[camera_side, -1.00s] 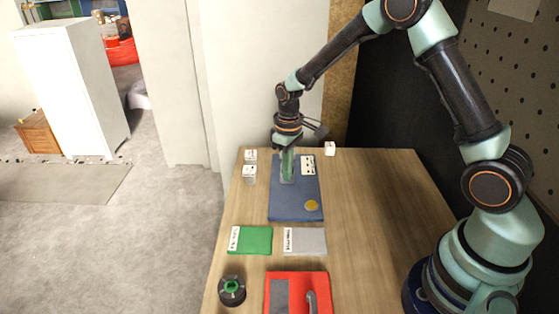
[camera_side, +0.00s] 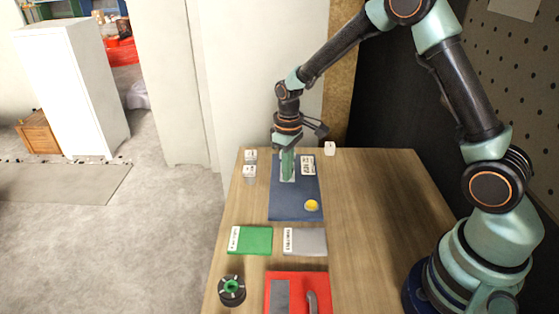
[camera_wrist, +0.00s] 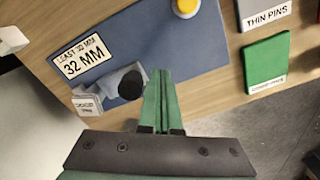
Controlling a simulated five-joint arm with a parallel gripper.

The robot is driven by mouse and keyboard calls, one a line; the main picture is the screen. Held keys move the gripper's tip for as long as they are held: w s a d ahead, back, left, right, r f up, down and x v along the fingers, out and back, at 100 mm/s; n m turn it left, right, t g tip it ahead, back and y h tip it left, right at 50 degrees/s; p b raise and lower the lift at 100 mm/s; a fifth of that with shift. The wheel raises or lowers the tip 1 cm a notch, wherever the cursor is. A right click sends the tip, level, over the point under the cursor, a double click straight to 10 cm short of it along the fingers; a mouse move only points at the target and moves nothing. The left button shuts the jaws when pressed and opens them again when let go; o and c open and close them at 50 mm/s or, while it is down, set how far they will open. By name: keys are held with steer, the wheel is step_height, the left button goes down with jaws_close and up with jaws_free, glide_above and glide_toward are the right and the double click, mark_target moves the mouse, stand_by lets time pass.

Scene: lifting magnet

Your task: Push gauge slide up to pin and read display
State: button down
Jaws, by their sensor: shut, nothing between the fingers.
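The blue gauge plate (camera_side: 295,205) lies on the table, and its corner fills much of the wrist view (camera_wrist: 150,35). Its white display (camera_wrist: 83,55) reads "LEAST 30 MM" and "32 MM"; it also shows in the side view (camera_side: 308,165). A grey block (camera_wrist: 118,78), which looks like the slide, stands on the plate with a dark round piece, perhaps the pin (camera_wrist: 131,86), against it. My gripper (camera_wrist: 158,73) is shut and empty, with its green fingertips close beside these parts. In the side view my gripper (camera_side: 287,176) is low over the plate. Contact is unclear.
A yellow button or lamp (camera_side: 311,205) sits on the plate. A green pad (camera_side: 249,240) and a grey pad (camera_side: 305,241) labelled "THIN PINS" (camera_wrist: 267,15) lie nearer. The right tabletop is clear.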

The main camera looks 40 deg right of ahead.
step_height(320, 180, up, 6)
steer(key=shift+r, duration=0.2)
stand_by(0.6)
steer(key=shift+r, duration=0.1)
steer(key=s+r+m+t, duration=0.3)
steer(key=s+r+t, duration=0.2)
steer(key=s+r, duration=0.8)
steer(key=s+a, duration=0.1)
steer(key=s, duration=0.1)
steer(key=shift+s+r+t, duration=0.3)
